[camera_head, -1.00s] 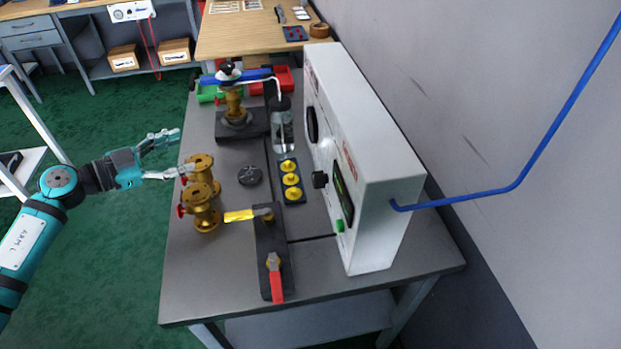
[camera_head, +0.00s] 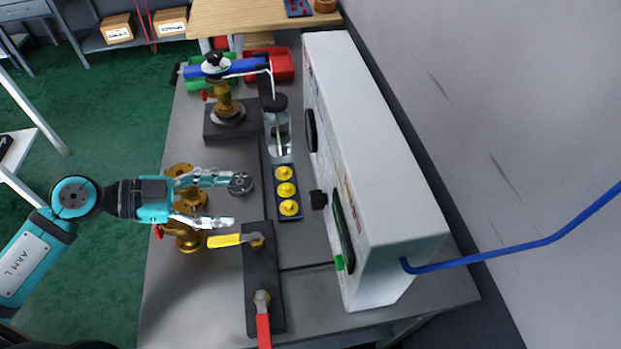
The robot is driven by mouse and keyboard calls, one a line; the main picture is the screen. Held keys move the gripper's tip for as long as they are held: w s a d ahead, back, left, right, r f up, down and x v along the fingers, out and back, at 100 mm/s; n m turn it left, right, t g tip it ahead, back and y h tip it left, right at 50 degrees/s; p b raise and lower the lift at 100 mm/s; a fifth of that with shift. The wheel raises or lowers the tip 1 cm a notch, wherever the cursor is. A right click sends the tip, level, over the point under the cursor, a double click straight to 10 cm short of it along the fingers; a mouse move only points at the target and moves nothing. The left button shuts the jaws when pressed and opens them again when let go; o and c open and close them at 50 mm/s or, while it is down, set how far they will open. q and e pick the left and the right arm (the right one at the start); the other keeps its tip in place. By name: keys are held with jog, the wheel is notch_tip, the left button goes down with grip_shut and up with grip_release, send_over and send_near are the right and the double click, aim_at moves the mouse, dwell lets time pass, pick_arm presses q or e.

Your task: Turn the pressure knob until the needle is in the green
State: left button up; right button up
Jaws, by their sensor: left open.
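A white pressure panel box (camera_head: 375,150) stands on the right of the grey bench, seen from above and its end. Its front faces left. A black knob (camera_head: 318,199) sticks out of that front beside a dark display or dial that is seen edge-on. A round black gauge rim (camera_head: 311,131) is farther along. The needle and any green band cannot be made out. My left gripper (camera_head: 236,202) is open, over the brass valves and left of the knob, clear of it. Its upper finger is beside or over a dark round handwheel (camera_head: 240,184). My right gripper is not seen.
A tray of yellow knobs (camera_head: 286,190) lies between my left gripper and the box. A clear bottle (camera_head: 278,134), brass valve fittings (camera_head: 186,240), a yellow lever (camera_head: 224,241) and a red lever (camera_head: 264,330) stand close by. A blue hose (camera_head: 520,247) leaves the box's near end.

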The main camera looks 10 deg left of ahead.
pick_arm(q)
send_near(310, 200)
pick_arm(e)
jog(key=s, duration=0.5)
pick_arm(q)
jog(key=p+x, duration=0.1)
jog(key=x, duration=0.7)
jog(key=shift+d+r+p, duration=0.1)
jog(key=shift+p, duration=0.25)
jog(key=shift+w+d, duration=0.15)
jog(key=shift+d, duration=0.15)
jog(key=shift+d+f, duration=0.15)
jog(key=shift+f, duration=0.1)
jog(key=c, duration=1.1)
jog(key=shift+d+r+m+t+p, duration=0.15)
jog(key=shift+m+t+p, duration=0.2)
jog(key=shift+p, duration=0.7)
jog(key=shift+c, duration=0.2)
jog(key=shift+f+m+t+p, duration=0.15)
jog(key=shift+m+t+p, duration=0.55)
jog(key=shift+m, duration=0.35)
jog(key=shift+f+m+t+p, duration=0.15)
jog(key=shift+m+t+p, duration=0.4)
jog(key=shift+m+p, duration=0.35)
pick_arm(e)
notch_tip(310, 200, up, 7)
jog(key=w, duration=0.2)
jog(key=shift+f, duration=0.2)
